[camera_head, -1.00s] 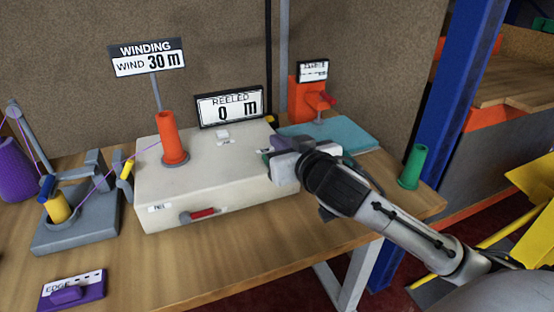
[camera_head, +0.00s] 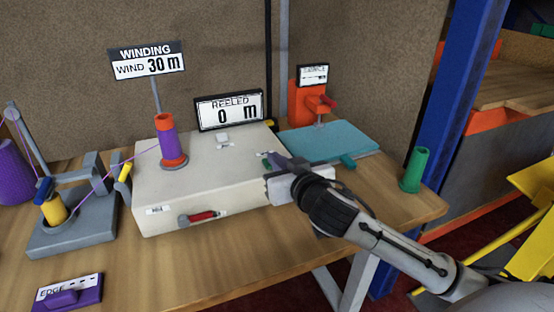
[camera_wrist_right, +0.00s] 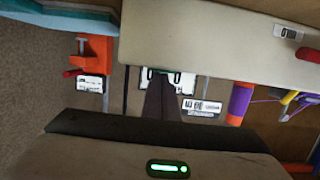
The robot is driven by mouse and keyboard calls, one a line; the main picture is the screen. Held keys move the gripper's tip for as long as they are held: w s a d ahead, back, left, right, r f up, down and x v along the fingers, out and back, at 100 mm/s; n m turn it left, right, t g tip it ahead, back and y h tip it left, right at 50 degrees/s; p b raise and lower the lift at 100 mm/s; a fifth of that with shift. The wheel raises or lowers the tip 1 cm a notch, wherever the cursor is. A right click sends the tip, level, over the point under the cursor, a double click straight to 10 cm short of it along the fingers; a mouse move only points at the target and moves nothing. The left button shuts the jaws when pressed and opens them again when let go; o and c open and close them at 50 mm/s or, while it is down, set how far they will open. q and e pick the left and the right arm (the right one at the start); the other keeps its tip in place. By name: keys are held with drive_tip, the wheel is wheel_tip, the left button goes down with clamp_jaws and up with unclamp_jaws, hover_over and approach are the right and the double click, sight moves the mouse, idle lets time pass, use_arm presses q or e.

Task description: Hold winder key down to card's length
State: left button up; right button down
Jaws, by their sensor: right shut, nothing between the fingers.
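The winder is a cream box (camera_head: 200,190) with a small pale key (camera_head: 222,137) on its top, in front of the counter (camera_head: 229,109), which reads REELED 0 m. The card (camera_head: 147,60) reads WINDING, WIND 30 m. An orange tube (camera_head: 165,121) stands on the box with purple yarn around its middle. My right gripper (camera_head: 270,160) is shut and empty, over the box's right side, to the right of the key and apart from it. Its dark fingers show in the wrist view (camera_wrist_right: 162,98), partly covering a display. My left gripper is out of view.
A yarn stand (camera_head: 75,235) is on the left, its purple thread running to the tube. A purple EDGE block (camera_head: 70,292) lies at front left.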

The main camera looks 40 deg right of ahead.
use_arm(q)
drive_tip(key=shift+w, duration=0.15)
use_arm(e)
drive_tip(key=shift+s+f, duration=0.2)
drive_tip(key=shift+f, duration=0.75)
idle(4.7)
wheel_tip(320, 180, up, 6)
drive_tip(key=p, duration=0.5)
drive_tip(key=shift+w+a+r, duration=0.1)
drive_tip(key=shift+r, duration=0.05)
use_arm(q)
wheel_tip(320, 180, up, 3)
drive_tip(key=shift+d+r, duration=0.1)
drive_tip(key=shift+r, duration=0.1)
use_arm(e)
drive_tip(key=v, duration=0.9)
drive_tip(key=shift+s, duration=0.45)
drive_tip(key=shift+a, duration=0.15)
